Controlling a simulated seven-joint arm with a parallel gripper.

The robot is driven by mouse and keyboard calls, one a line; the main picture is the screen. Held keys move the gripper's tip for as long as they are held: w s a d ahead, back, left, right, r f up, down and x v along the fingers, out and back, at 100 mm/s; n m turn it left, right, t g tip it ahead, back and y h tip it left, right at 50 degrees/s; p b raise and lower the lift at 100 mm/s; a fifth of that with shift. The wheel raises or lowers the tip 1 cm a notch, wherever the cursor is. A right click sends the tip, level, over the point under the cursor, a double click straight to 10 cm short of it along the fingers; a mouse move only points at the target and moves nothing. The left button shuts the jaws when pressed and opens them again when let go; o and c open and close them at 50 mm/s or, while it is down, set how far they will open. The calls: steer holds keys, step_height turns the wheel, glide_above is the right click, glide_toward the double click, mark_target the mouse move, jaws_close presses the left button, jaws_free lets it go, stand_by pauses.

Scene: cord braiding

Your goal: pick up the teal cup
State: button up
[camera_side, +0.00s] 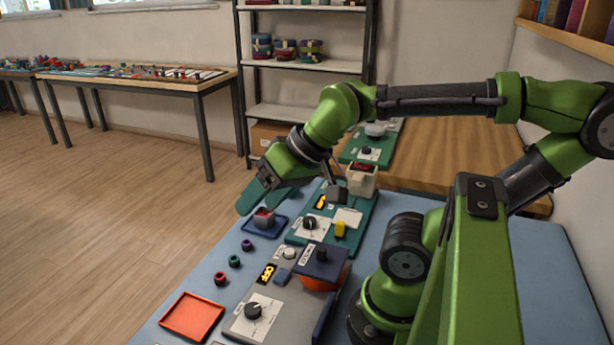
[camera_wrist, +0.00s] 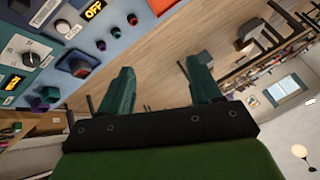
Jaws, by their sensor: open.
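A small dark teal-green cup (camera_side: 234,261) stands on the blue table top in the side view, in the middle of a short row. A red cup (camera_side: 220,279) is on its near side and a purple cup (camera_side: 247,245) on its far side. The teal cup also shows small in the wrist view (camera_wrist: 114,31), near the upper left. My gripper (camera_side: 264,204) is above the table's left edge, beyond the row and well apart from the teal cup. Its two teal fingers are spread with nothing between them in the wrist view (camera_wrist: 163,65).
An orange tray (camera_side: 192,317) lies at the near edge. A navy tray (camera_side: 281,223) holding a grey and red piece is below my gripper. Control boxes with knobs, one grey (camera_side: 240,326) and one green (camera_side: 297,238), stand right of the cups. The floor is left of the table.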

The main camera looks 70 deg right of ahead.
steer(key=w+d+f+m+g+h, duration=0.1)
steer(key=w+d+g, duration=0.1)
steer(key=w+d, duration=0.55)
steer(key=w+d+f+m+g+h, duration=0.15)
steer(key=w+d, duration=0.25)
steer(key=d, duration=0.6)
steer(key=w+d+f+n+g, duration=0.1)
steer(key=d+f+n+g, duration=0.15)
steer(key=d, duration=0.85)
steer(key=w+d+f+n+g, duration=0.15)
steer(key=d+n, duration=0.25)
steer(key=d, duration=0.7)
steer(key=shift+y, duration=0.25)
step_height(320, 180, down, 12)
steer(key=shift+d+r, duration=0.15)
steer(key=shift+s+d+f, duration=0.1)
steer(key=shift+d+f, duration=0.05)
steer(key=shift+f, duration=2.55)
